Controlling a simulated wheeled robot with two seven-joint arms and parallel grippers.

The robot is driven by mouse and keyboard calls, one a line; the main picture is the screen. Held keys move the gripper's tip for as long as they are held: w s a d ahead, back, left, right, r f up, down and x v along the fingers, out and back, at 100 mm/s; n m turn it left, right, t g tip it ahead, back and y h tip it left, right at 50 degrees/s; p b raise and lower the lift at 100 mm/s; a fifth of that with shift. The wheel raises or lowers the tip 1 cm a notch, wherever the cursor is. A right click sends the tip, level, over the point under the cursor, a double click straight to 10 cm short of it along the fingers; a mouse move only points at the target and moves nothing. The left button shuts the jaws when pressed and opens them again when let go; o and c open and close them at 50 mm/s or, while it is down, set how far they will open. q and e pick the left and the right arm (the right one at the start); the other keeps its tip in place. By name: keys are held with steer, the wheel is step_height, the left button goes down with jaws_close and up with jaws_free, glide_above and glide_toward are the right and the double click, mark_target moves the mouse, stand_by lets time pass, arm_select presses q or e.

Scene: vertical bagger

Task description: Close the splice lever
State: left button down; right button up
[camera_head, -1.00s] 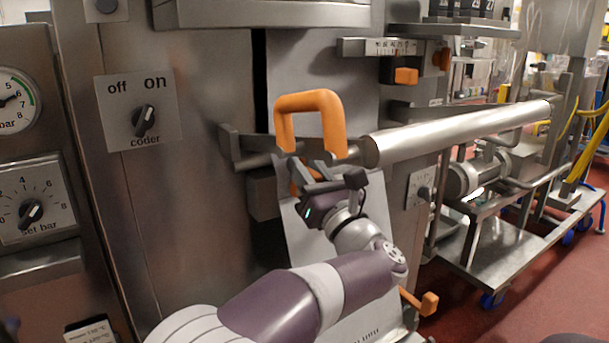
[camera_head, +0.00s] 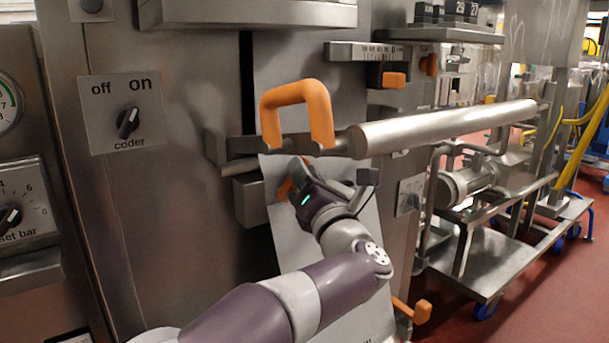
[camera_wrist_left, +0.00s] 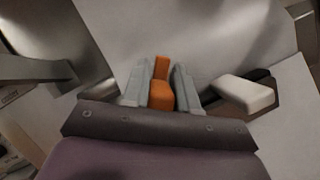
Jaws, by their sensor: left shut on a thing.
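An orange lever grip (camera_wrist_left: 161,93), which I take to be the splice lever, sits between the two grey fingers of my left gripper (camera_wrist_left: 160,88) in the left wrist view. The fingers are shut on it. In the head view only a small part of this orange grip (camera_head: 286,189) shows, below the large orange U-shaped handle (camera_head: 297,105). My left gripper (camera_head: 299,178) is tilted there and its own wrist hides most of the contact. The lever's pivot is hidden. My right gripper is not in view.
A steel roller (camera_head: 450,127) juts out right, just above my left arm. Another orange handle (camera_head: 422,311) is low at the right, and a small orange knob (camera_head: 393,80) is above the roller. The coder switch panel (camera_head: 121,114) is at left. Pale film (camera_head: 285,245) hangs behind my wrist.

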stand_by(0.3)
arm_select(q)
steer(key=c, duration=1)
jaws_free()
steer(key=shift+o, duration=0.2)
steer(key=v, duration=1.2)
steer(key=shift+s+d+f, duration=0.2)
steer(key=shift+s+d, duration=0.05)
steer(key=shift+s, duration=0.05)
steer(key=shift+r, duration=0.1)
